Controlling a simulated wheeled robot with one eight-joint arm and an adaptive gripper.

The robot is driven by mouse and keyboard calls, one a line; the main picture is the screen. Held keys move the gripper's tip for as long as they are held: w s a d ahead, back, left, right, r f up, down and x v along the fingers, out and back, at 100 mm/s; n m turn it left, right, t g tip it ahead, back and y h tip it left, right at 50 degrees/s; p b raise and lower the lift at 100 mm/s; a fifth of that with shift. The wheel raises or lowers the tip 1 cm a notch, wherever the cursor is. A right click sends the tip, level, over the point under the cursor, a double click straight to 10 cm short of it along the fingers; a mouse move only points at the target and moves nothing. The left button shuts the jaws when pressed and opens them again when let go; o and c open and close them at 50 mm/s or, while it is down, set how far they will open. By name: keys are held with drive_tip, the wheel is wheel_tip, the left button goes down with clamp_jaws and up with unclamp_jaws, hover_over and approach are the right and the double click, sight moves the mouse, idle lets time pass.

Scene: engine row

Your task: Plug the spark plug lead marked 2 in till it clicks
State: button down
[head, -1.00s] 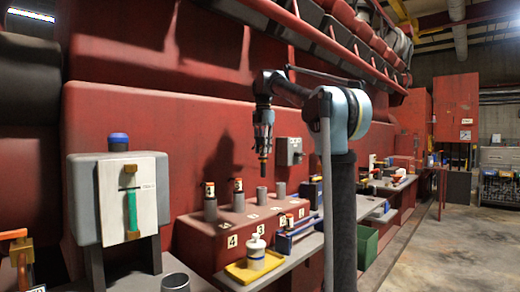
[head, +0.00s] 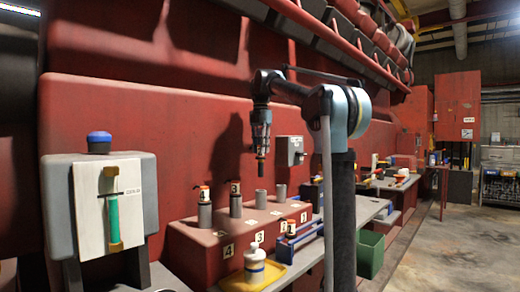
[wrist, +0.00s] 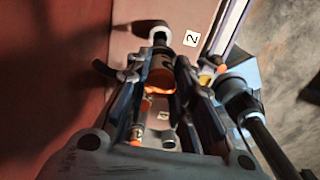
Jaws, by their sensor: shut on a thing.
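My gripper (head: 261,150) hangs above the red block (head: 215,240), shut on a dark lead end with orange on it. It shows between the fingers in the wrist view (wrist: 160,75); its marking cannot be read. The block carries a row of grey posts. Two bare posts (head: 261,197) (head: 280,191) stand on the right, below the gripper. Two posts on the left carry capped leads, one (head: 235,187) marked 3 and one (head: 204,194) hard to read. In the wrist view a plate marked 2 (wrist: 191,38) lies beside a post (wrist: 161,36). The held lead is apart from the posts in the head view.
A grey box (head: 145,190) stands at left; a green bin (head: 370,252) is lower right.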

sight(261, 174)
drive_tip(key=shift+f, duration=6.6)
drive_tip(key=c, duration=1.3)
unclamp_jaws()
wheel_tip(261, 174, up, 12)
